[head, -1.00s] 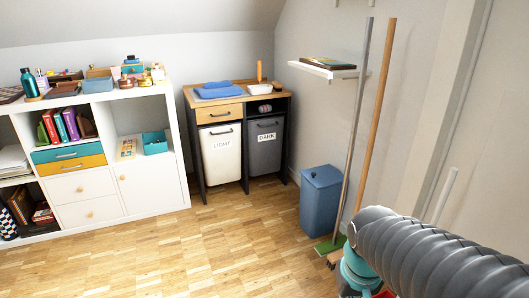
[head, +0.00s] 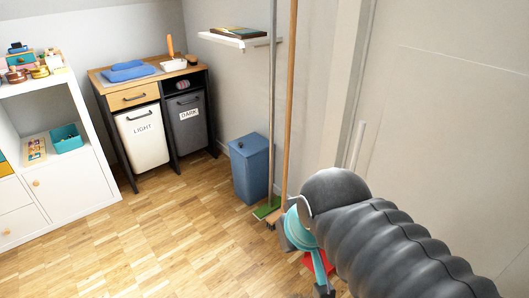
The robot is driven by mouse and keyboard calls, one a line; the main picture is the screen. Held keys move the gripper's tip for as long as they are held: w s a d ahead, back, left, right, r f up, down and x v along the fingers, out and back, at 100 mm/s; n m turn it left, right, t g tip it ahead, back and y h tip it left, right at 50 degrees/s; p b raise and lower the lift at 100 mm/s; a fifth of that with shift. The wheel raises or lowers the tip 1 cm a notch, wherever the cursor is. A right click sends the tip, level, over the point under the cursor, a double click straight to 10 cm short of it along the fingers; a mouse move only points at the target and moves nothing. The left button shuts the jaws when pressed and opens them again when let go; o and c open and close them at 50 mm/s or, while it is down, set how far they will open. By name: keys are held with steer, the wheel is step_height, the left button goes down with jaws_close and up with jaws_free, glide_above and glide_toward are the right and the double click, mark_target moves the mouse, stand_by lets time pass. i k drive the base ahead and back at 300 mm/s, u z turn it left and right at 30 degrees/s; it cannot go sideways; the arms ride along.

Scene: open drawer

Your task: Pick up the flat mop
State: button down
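The flat mop (head: 273,110) stands upright against the right wall, with a long grey handle and a flat green head (head: 266,209) on the floor. A broom (head: 290,110) with a wooden handle stands close to its right. My gripper (head: 305,245) is at the lower right, at the front of my dark ribbed arm. In the picture it lies just right of the mop head and broom foot, and no contact with the mop shows.
A blue bin (head: 250,168) stands left of the mop. A white wall shelf (head: 238,41) with books is beside the handles. A red object (head: 318,264) lies partly behind my gripper. A laundry cabinet (head: 127,98) and white shelving (head: 65,190) stand left. The middle floor is clear.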

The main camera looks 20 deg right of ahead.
mark_target(273, 205)
steer(key=u, duration=0.75)
steer(key=i, duration=1.4)
steer(key=z, duration=0.7)
